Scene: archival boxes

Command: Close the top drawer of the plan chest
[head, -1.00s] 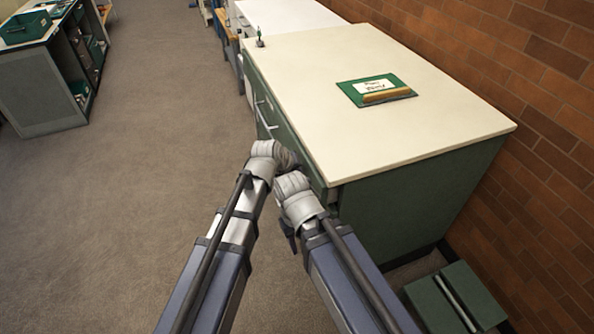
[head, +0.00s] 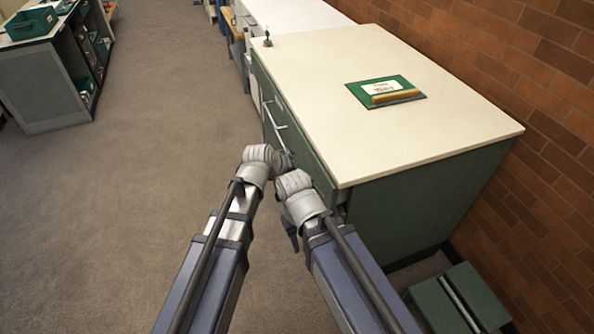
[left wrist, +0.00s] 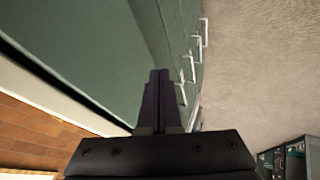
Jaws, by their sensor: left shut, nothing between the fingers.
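The plan chest (head: 425,211) is green with a cream top and stands against the brick wall in the head view. Its drawer front (head: 306,150) faces left and carries pale bar handles. How far the top drawer stands out is hard to tell. My left gripper (head: 286,160) is small and partly hidden by its wrist, close beside the drawer front. In the left wrist view its fingers (left wrist: 158,100) are shut and empty in front of green drawer fronts, with several handles (left wrist: 182,94) beyond them. My right gripper (head: 291,232) is mostly hidden under its wrist, near the chest's near corner.
A green folder (head: 411,97) with a label lies on the chest top. A green box (head: 468,300) stands on the floor at the chest's near end. A shelf unit (head: 45,92) with a green tray (head: 32,22) stands far left. The carpet (head: 150,200) between is clear.

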